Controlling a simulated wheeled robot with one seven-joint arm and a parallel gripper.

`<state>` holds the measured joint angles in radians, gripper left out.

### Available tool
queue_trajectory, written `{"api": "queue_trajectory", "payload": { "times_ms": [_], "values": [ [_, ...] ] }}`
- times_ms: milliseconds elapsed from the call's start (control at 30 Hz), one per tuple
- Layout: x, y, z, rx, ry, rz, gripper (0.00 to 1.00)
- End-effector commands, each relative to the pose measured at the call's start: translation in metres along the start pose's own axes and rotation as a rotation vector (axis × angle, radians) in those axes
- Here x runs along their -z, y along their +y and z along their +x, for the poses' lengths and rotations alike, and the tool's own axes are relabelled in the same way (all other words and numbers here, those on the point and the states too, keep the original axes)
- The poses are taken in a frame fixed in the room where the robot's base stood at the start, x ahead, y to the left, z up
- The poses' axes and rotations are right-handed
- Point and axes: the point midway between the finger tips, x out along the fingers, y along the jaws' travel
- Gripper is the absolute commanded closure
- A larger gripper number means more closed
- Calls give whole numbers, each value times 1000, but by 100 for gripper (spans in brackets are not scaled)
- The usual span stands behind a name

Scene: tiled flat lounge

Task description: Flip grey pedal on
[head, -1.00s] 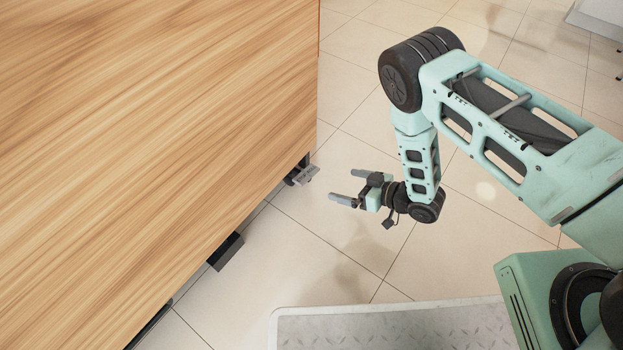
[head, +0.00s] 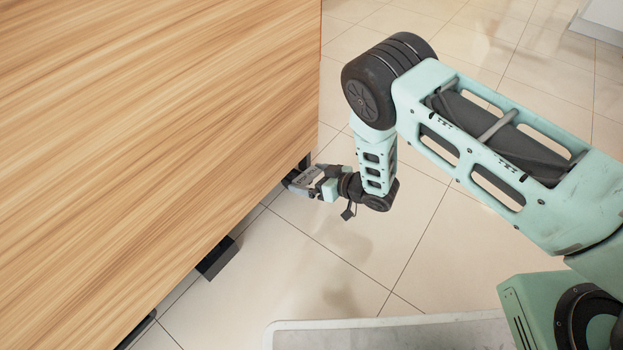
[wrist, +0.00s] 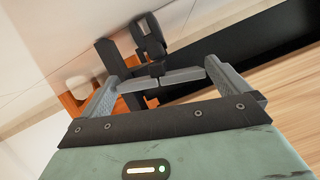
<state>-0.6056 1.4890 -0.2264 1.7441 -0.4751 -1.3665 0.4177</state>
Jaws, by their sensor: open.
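The grey pedal (wrist: 180,76) is a flat bar on a dark caster (wrist: 150,38) under the wooden unit in the wrist view. My gripper (wrist: 162,73) is open, with one finger at each end of the pedal. I cannot tell whether the fingers touch it. In the head view, my gripper (head: 300,179) reaches low at the unit's right bottom corner. There the pedal is mostly hidden among the fingers.
The large wooden unit (head: 150,120) fills the left side, its edge just above my gripper. A black foot (head: 217,258) shows farther along its lower edge. Open tiled floor (head: 400,245) lies to the right. A grey plate (head: 390,335) is at the bottom.

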Motion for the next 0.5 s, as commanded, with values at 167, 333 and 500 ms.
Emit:
{"api": "queue_trajectory", "payload": {
  "times_ms": [167, 333, 500],
  "values": [
    [0, 0, 0, 0, 0, 0, 17],
    [0, 0, 0, 0, 0, 0, 36],
    [3, -1, -2, -21, 1, -47, 36]
  ]
}}
